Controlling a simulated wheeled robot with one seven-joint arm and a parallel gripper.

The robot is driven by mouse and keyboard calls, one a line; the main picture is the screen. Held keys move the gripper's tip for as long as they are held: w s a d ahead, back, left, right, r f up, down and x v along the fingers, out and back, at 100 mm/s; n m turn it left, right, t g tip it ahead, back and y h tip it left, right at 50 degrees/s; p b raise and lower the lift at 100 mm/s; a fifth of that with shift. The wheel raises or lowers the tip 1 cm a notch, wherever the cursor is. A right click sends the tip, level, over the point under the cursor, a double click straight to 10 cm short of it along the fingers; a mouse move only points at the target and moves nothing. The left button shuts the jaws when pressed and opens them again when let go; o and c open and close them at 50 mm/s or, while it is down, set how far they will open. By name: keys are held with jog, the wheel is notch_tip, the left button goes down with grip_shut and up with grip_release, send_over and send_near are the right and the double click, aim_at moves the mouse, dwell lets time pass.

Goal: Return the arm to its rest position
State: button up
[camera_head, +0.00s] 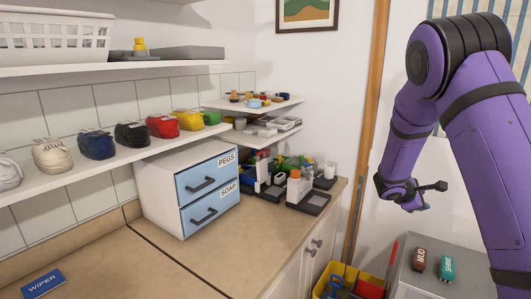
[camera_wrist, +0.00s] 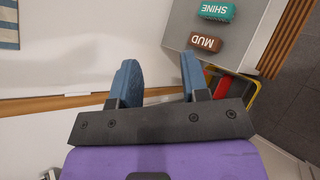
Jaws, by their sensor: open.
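My purple arm comes in from the right in the head view and bends down. My gripper (camera_head: 440,187) hangs in the air at the right, above and to the left of the grey surface with the brushes. In the wrist view my gripper (camera_wrist: 158,82) has its two blue-padded fingers spread apart. Nothing is between them. It touches nothing that I can see.
A grey top (camera_head: 439,270) holds a brown MUD brush (camera_head: 420,258) and a teal SHINE brush (camera_head: 447,268). A yellow bin (camera_head: 320,288) stands beside it. The counter (camera_head: 150,267) carries a PEGS and SOAP drawer unit (camera_head: 160,205). Several shoes line a shelf (camera_head: 60,178).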

jog(key=s+a+r+m+g+y, duration=0.1)
jog(key=s+a+r+m+y, duration=0.15)
jog(key=s+r+m, duration=0.45)
jog(key=s+a+r+m+g+y, duration=0.15)
jog(key=s+a+r, duration=0.25)
jog(key=s+r, duration=0.7)
jog(key=s+a+r+m+t+y, duration=0.1)
jog(key=s+a+r+m+y, duration=0.1)
jog(key=s+a, duration=0.4)
jog(key=s+a+r+m+t+y, duration=0.2)
jog(key=s+a+y, duration=0.3)
jog(key=s, duration=1.1)
jog(key=shift+a+r+m, duration=0.2)
jog(key=shift+a+m, duration=0.4)
jog(key=shift+m, duration=0.05)
